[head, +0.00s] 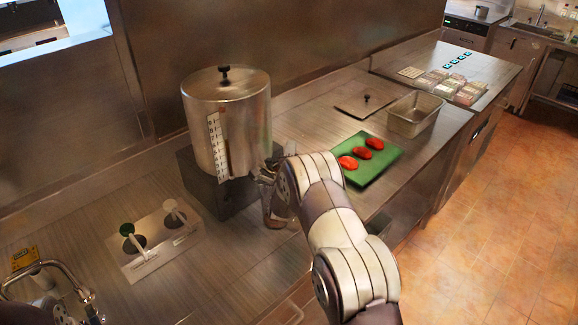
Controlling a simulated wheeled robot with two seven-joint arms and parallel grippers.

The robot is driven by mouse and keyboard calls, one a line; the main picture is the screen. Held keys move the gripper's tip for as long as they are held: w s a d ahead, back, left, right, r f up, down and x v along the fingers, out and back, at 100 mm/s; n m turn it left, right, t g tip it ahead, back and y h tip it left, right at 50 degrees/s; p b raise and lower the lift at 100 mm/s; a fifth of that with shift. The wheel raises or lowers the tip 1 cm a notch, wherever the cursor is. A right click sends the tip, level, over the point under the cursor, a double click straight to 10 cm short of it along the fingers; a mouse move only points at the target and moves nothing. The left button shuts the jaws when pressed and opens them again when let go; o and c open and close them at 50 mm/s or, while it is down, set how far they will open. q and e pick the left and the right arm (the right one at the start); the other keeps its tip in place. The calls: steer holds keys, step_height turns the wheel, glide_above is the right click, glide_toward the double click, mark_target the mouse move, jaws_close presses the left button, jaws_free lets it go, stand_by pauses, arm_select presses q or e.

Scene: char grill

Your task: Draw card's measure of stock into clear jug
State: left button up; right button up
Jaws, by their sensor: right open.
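A tall steel stock urn (232,115) with a lid and a white level scale (217,145) stands on a dark block (205,185). My right gripper (268,178) is open at the urn's lower right side, by where a tap would be; my wrist hides most of this spot. A greyish, see-through shape (275,213), perhaps the clear jug, shows just below the gripper, partly hidden; I cannot tell whether they touch. A small yellow card (25,258) stands at the far left, its writing too small to read. Part of my left arm shows at the lower left corner; its jaws are unclear.
A pale holder (152,243) with a green-topped and a white-topped handle sits left of the urn. A green board (371,160) with three red pieces lies to the right. Beyond are a steel pan (414,115), a flat lid (367,102) and several small packs (450,85).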

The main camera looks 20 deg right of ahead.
steer(key=b+v, duration=0.3)
steer(key=v, duration=0.8)
steer(key=shift+s+a+b, duration=0.2)
steer(key=shift+a+b, duration=0.05)
steer(key=shift+b, duration=0.15)
